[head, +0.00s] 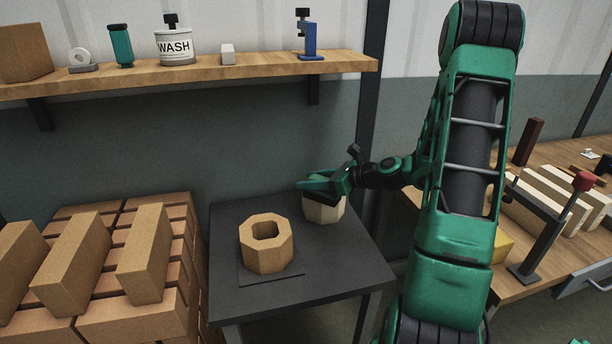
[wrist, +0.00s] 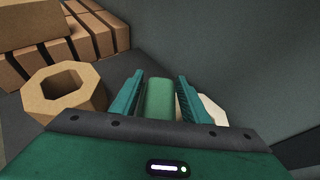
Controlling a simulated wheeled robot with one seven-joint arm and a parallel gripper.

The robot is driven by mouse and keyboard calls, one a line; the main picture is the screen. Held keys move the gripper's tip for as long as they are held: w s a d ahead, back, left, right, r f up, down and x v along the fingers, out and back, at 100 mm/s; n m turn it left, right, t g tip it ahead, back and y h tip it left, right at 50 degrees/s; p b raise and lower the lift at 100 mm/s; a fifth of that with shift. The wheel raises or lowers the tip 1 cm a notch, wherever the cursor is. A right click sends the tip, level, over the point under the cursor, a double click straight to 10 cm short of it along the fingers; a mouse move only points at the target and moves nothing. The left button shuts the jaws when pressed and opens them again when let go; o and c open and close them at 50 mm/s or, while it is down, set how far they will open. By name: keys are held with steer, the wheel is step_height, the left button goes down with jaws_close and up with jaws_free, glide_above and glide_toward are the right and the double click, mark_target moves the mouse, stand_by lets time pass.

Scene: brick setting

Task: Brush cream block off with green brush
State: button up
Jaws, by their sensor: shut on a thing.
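My gripper (head: 318,184) is above the back right of the dark table (head: 228,222). In the wrist view its two fingers (wrist: 160,92) are shut on the green brush (wrist: 160,101), whose rounded green handle shows between them. The cream block (head: 323,211) stands on the table directly below the gripper, its upper part covered by the gripper and a dark strip, perhaps the brush's bristles. I cannot tell whether the brush touches the block. A pale part of the cream block (wrist: 214,112) shows behind the right finger in the wrist view.
A tan eight-sided block with a hole (head: 266,243) stands on a thin dark mat (head: 290,277). Stacked bricks (head: 150,250) fill the left. A wooden shelf (head: 190,77) with small items is above. A workbench (head: 545,270) with a red-knobbed lever (head: 555,220) is at right.

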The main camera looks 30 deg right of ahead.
steer(key=shift+d+f, duration=0.1)
steer(key=shift+f, duration=0.85)
steer(key=shift+s+d, duration=0.3)
steer(key=shift+d, duration=0.65)
steer(key=shift+s+d, duration=0.3)
steer(key=shift+d, duration=0.6)
steer(key=shift+s+d, duration=0.15)
steer(key=shift+d, duration=0.2)
steer(key=shift+a, duration=0.3)
steer(key=a, duration=0.2)
steer(key=w+a, duration=0.1)
steer(key=a, duration=0.1)
steer(key=shift+w, duration=0.2)
steer(key=shift+w+a+r, duration=0.1)
steer(key=shift+a+r, duration=0.05)
steer(key=shift+r, duration=0.05)
step_height(320, 180, up, 2)
steer(key=shift+r, duration=0.25)
steer(key=shift+d+r, duration=0.2)
steer(key=shift+r, duration=2.4)
